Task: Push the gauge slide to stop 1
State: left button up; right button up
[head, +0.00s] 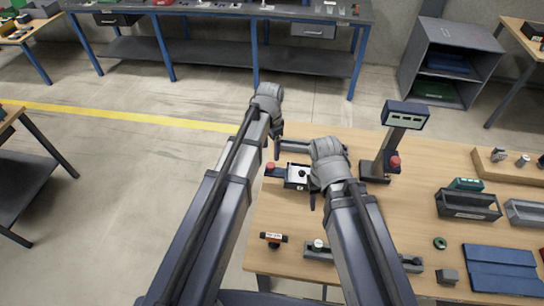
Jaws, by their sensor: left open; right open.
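A low grey rail (322,254) lies along the front edge of the wooden table. A small pale-topped knob (318,244) stands near its left end; this looks like the gauge slide. My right forearm hides the middle of the rail, and its right end shows beyond the arm. Stop markings are too small to read. My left gripper (273,146) is open at the table's far left corner, well behind the rail. My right gripper (314,194) is open beside a black-and-white box device (297,176), also behind the rail. Neither gripper touches the rail.
A small labelled block (273,238) sits left of the rail. A display on a post (405,115) with a red button stands behind. Dark bins (468,205), a green ring (440,243), a grey block (447,276) and a blue mat (500,268) occupy the right.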

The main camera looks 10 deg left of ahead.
aim_at(271, 165)
pick_arm(q)
jog(key=shift+s+f, duration=0.1)
jog(key=shift+s, duration=0.05)
notch_tip(271, 165, down, 8)
jog(key=b, duration=0.8)
jog(key=shift+r, duration=0.2)
jog(key=shift+c, duration=0.3)
grip_shut()
dwell(0.6)
